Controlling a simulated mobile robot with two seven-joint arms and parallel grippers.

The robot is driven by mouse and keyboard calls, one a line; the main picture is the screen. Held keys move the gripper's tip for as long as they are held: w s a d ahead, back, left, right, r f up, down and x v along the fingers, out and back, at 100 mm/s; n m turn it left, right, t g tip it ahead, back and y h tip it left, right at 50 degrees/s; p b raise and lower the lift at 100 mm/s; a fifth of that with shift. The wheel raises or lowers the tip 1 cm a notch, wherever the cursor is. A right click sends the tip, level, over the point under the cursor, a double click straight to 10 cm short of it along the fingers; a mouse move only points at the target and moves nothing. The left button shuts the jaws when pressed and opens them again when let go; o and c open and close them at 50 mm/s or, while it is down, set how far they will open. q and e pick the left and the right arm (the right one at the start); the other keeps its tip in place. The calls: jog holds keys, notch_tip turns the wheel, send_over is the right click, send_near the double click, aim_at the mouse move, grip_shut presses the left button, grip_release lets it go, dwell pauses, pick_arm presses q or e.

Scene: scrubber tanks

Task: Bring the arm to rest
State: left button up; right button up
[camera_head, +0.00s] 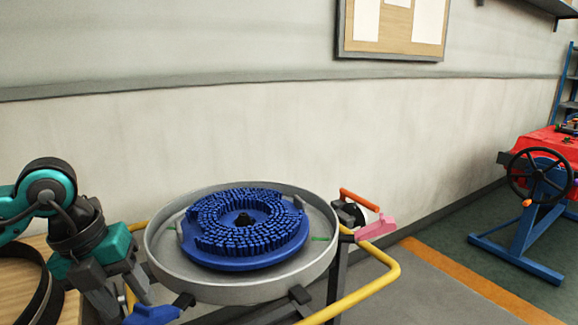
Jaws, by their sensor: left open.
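My left arm, teal and black, comes in from the left edge. Its gripper (121,294) points down at the lower left, open, with nothing seen between its grey fingers. It is just left of a round grey metal tray (160,262), and I cannot tell whether it touches anything there. In the tray lies a blue round brush (245,232) with its bristles up and a dark hub in the middle. My right gripper is out of view.
A yellow tubular rail (378,285) curves around the tray stand. An orange lever (360,199) and a pink handle (376,229) stick out at its right. A wooden surface (72,308) lies at lower left. A blue stand with a black handwheel (540,176) stands far right.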

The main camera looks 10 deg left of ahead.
pick_arm(q)
jog(key=d+r+n+t+h+p, duration=0.1)
jog(key=d+r+n+h+p, duration=0.15)
jog(key=d+h, duration=1.6)
jog(key=w+a+f+n+t+y+p, duration=0.1)
jog(key=w+a+f+n+t+y, duration=0.1)
jog(key=f+n+t+y, duration=0.6)
jog(key=w+a+f+n+t+y+p, duration=0.1)
jog(key=a+f+n+t+y+p, duration=0.15)
jog(key=n+t+y, duration=0.65)
jog(key=s+a+f+n+g+y, duration=0.2)
jog(key=s+f+n+g, duration=0.7)
jog(key=f, duration=0.6)
jog(key=shift+s, duration=0.85)
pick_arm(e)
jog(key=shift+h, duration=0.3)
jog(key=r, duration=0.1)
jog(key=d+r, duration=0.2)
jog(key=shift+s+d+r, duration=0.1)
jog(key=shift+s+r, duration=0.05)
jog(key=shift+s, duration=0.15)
pick_arm(q)
jog(key=shift+a+f, duration=0.1)
